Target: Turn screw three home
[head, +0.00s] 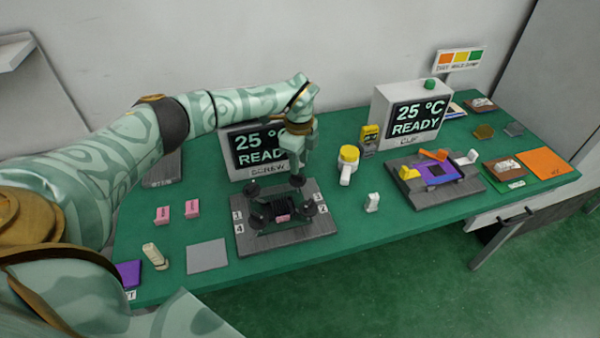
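The screw fixture is a dark grey plate (322,228) on the green table, with a black finned block (272,208) and a pink piece in its middle. Dark round screw heads stand around the block, one at the back left (253,188) and one at the front right (308,208). Number labels sit at the plate's left and right edges; those on the right are too small to read surely. My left gripper (298,174) points down over the back right of the fixture, at a dark knob there. Its fingers are too small to judge. My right gripper is not in view.
Behind the fixture, a screen marked SCREW (248,150) reads 25 °C READY, partly hidden by my arm. A yellow-topped white object (348,160) and a small white piece (372,202) stand to the right. Pink blocks (192,208) and a grey pad (207,256) lie left.

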